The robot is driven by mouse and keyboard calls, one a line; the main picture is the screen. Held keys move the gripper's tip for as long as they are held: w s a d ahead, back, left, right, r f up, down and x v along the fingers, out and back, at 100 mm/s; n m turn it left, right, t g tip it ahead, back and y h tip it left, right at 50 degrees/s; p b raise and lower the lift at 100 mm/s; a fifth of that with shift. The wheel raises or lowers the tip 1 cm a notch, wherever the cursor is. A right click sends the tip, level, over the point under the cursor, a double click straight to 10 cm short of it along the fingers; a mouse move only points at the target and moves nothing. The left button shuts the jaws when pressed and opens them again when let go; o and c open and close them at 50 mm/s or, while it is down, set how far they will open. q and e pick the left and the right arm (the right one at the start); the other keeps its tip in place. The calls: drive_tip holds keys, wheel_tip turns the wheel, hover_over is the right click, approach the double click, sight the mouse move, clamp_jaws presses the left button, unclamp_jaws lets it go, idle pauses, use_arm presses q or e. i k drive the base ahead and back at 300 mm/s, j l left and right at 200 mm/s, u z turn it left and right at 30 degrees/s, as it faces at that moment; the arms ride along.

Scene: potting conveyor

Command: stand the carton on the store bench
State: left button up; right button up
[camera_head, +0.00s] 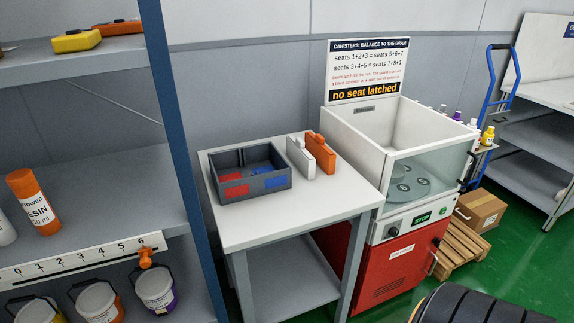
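A brown cardboard carton (480,211) sits on a wooden pallet (461,247) on the floor, just right of the red-based machine. Its top and front side show; the machine hides part of its left side. A grey bench (540,120) with lower shelves stands at the far right, partly cut off by the picture edge. A white-topped table (290,218) stands in the middle. No label shows which of these is the store bench. Neither of my grippers is in view.
The table bears a divided tray (241,199) and white and orange upright pieces. A red-based machine (397,262) with a glass front stands beside it. A blue hand truck (489,92) stands behind the pallet. Green floor (525,250) is clear at right. Shelving (90,175) fills the left.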

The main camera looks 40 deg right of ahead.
sight(332, 196)
drive_tip(key=k+l+z, duration=0.1)
drive_tip(key=z, duration=1.35)
drive_tip(key=i+l+z, duration=0.1)
drive_tip(key=l, duration=0.3)
drive_tip(key=i+l, duration=0.15)
drive_tip(key=l, duration=0.3)
drive_tip(key=i+l+z, duration=0.15)
drive_tip(key=l, duration=0.25)
drive_tip(key=i+l, duration=0.15)
drive_tip(key=l, duration=0.25)
drive_tip(key=z, duration=0.05)
